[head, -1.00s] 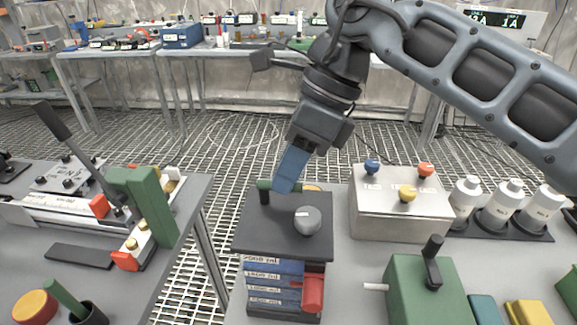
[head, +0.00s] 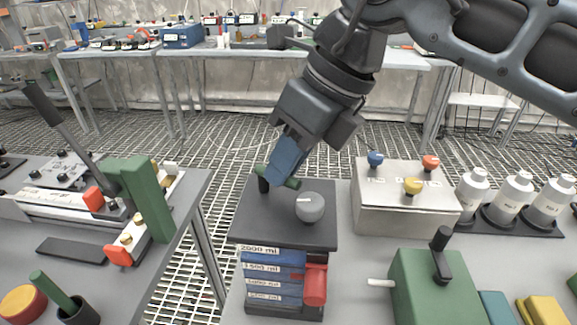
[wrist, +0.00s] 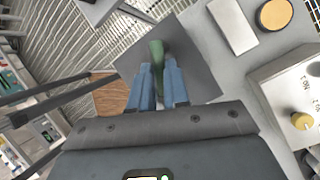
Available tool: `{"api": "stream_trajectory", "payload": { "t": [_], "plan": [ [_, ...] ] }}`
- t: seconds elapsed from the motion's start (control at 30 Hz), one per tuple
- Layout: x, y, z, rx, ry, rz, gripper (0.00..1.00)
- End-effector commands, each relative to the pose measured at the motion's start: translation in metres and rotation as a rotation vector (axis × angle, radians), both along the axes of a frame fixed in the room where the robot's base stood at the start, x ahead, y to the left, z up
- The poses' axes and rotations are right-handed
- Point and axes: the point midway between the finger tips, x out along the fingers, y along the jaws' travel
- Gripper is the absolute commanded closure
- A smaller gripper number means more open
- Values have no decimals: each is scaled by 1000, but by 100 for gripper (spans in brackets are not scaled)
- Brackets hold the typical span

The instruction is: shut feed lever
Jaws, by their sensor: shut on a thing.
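A lever with a green handle (head: 292,183) and a short black post (head: 264,181) stands on the dark top plate (head: 262,226) of a small unit. I take it to be the feed lever. In the head view the handle slants down to the right from the post. My gripper (head: 281,177) comes down from the upper right, its blue fingers shut on the handle. In the wrist view the green handle (wrist: 157,52) lies between the two fingers (wrist: 159,75). The fingers hide part of the handle in the head view.
A round grey knob (head: 310,208) sits on the plate just right of the lever. A red handle (head: 315,285) is on the unit's front. A steel box (head: 398,212) with coloured knobs stands to the right, and a green box (head: 432,290) with a black crank is in front.

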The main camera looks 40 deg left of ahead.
Motion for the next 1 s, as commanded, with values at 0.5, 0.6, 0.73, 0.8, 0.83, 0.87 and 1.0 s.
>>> {"api": "stream_trajectory", "payload": {
  "t": [0.5, 0.6, 0.73, 0.8, 0.83, 0.87, 1.0],
  "plan": [
    [-17, 0, -6, 2, -8, -485, 100],
    [-20, 1, -7, 2, -8, -581, 100],
    [-24, 3, -7, 3, -9, -703, 100],
    [-26, 4, -7, 4, -8, -766, 100],
    [-27, 4, -6, 4, -8, -791, 100],
    [-28, 5, -6, 4, -7, -817, 100],
    [-31, 7, -5, 4, -6, -926, 100]
  ]
}}
